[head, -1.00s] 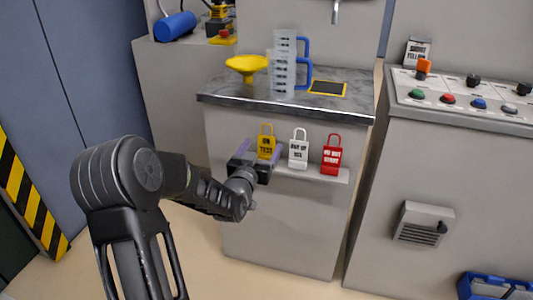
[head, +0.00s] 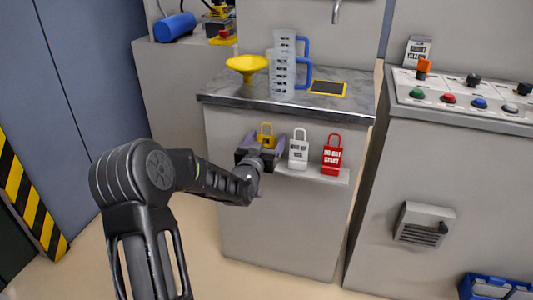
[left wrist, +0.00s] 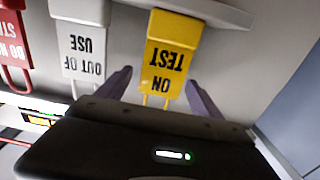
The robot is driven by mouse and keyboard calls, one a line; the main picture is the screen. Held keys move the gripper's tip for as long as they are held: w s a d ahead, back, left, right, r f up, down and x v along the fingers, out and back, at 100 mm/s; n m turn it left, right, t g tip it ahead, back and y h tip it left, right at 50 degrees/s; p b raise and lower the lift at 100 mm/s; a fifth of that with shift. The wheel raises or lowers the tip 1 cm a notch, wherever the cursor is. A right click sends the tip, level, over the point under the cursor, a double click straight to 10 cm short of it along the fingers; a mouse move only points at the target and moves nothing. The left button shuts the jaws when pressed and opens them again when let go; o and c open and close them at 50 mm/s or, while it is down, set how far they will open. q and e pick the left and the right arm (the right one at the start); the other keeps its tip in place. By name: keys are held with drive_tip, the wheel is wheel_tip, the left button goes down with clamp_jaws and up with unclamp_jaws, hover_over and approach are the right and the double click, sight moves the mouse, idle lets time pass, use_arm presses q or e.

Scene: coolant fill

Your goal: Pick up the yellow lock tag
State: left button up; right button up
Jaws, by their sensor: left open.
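In the left wrist view the yellow tag (left wrist: 168,55) appears upside down, reading "ON TEST". The open fingers of my left gripper (left wrist: 160,88) stand on either side of it, with gaps to both sides. My right gripper is not in view.
The counter top (head: 225,92) above carries a yellow funnel (head: 246,66) and clear jugs (head: 283,75).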

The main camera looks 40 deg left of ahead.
use_arm(q)
drive_tip(key=shift+c, duration=0.2)
drive_tip(key=c, duration=1.4)
drive_tip(key=shift+s+r, duration=0.1)
drive_tip(key=shift+r, duration=0.1)
drive_tip(key=shift+r, duration=0.15)
wheel_tip(320, 180, up, 7)
drive_tip(key=shift+s+d+r+p, duration=0.1)
drive_tip(key=shift+p, duration=1.15)
drive_tip(key=b+v, duration=0.8)
drive_tip(key=v, duration=1.1)
drive_tip(key=shift+s+f, duration=0.3)
drive_tip(key=shift+f, duration=0.2)
